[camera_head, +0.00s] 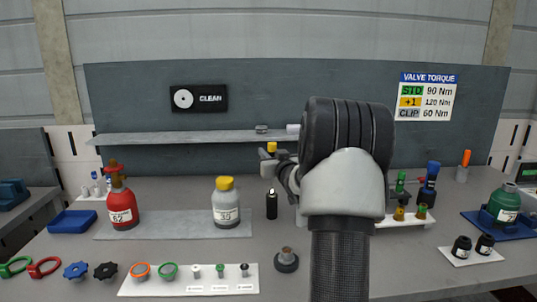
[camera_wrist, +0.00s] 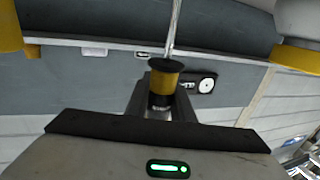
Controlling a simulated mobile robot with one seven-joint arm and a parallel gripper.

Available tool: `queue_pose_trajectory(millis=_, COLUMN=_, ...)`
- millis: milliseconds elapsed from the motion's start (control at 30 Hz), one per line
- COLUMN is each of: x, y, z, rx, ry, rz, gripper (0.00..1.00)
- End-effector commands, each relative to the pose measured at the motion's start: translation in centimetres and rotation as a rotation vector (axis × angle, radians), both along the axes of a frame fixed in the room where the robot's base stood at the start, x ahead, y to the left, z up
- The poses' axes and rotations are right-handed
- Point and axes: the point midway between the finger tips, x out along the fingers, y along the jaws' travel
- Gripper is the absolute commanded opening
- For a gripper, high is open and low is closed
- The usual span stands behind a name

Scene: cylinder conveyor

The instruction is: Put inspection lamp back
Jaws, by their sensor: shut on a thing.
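My gripper (camera_head: 268,163) is raised above the middle of the bench, partly hidden behind my own arm. It is shut on a small yellow-and-black handle (camera_wrist: 165,82), which appears to be the inspection lamp; its yellow end (camera_head: 272,148) shows above the fingers. In the wrist view the handle sits between the fingertips, and a thin shiny rod runs from it to the top of the picture. A small black upright cylinder (camera_head: 271,205) is below the gripper; whether it touches the held thing I cannot tell.
A grey shelf (camera_head: 180,138) runs along the back panel. A red cylinder (camera_head: 121,206) and a grey yellow-capped cylinder (camera_head: 226,208) stand at left. A white parts strip (camera_head: 188,288) lies in front. A white rack (camera_head: 412,219) with several small fittings stands right of my arm.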

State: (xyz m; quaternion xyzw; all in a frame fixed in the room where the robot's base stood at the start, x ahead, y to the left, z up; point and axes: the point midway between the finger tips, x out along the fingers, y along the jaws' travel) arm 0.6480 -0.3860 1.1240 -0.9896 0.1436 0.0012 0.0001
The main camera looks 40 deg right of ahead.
Motion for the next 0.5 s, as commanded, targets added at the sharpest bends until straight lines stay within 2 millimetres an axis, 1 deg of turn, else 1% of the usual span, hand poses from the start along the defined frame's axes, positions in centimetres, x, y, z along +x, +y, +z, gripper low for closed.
queue_pose_trajectory(millis=500, x=0.0, y=0.0, z=-1.0, rx=0.0, ry=-0.001, rz=0.0, gripper=0.0)
